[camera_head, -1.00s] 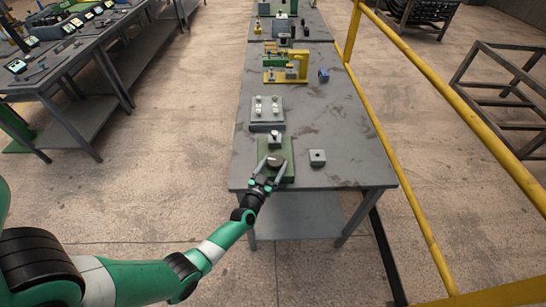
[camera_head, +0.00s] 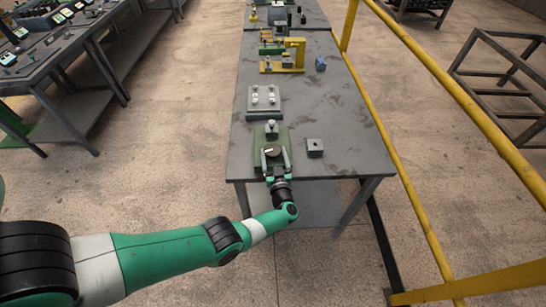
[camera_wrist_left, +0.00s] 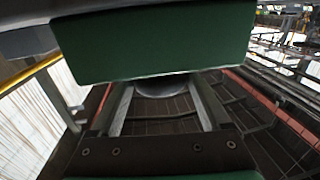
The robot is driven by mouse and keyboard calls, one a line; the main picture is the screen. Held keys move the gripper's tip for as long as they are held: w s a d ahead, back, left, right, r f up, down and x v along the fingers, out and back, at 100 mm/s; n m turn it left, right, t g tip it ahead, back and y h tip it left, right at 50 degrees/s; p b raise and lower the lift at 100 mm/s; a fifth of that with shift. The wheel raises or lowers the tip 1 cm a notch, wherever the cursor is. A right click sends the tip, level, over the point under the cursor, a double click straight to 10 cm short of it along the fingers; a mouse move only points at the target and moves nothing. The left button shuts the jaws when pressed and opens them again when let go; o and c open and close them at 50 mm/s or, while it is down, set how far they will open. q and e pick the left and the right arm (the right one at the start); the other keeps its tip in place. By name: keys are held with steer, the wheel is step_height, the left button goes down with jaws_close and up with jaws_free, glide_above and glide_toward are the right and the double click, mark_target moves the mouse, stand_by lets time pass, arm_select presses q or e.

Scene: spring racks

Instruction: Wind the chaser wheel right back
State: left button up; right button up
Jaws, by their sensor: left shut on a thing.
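The chaser wheel (camera_head: 273,154) is a dark disc with a pale mark on its face. It sits on a green base (camera_head: 260,136) near the front end of the table. My left gripper (camera_head: 275,157) has one finger on each side of the wheel and is shut on it, its fingers pointing away along the table. In the left wrist view the green slab of the base (camera_wrist_left: 155,45) fills the top, and the dark round edge of the wheel (camera_wrist_left: 160,88) shows between the fingers. My right gripper is not in view.
A small grey block with a hole (camera_head: 315,148) lies to the right of the base. A grey plate with several pale knobs (camera_head: 264,112) and a yellow fixture (camera_head: 294,58) stand farther back. A yellow rail (camera_head: 420,80) runs along the right.

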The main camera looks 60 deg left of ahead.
arm_select(q)
steer(key=shift+r, duration=0.25)
steer(key=o, duration=1.1)
steer(key=shift+o, duration=0.5)
steer(key=shift+f, duration=0.15)
steer(key=shift+d, duration=0.15)
steer(key=p+v, duration=0.3)
steer(key=v, duration=0.8)
steer(key=shift+d, duration=0.25)
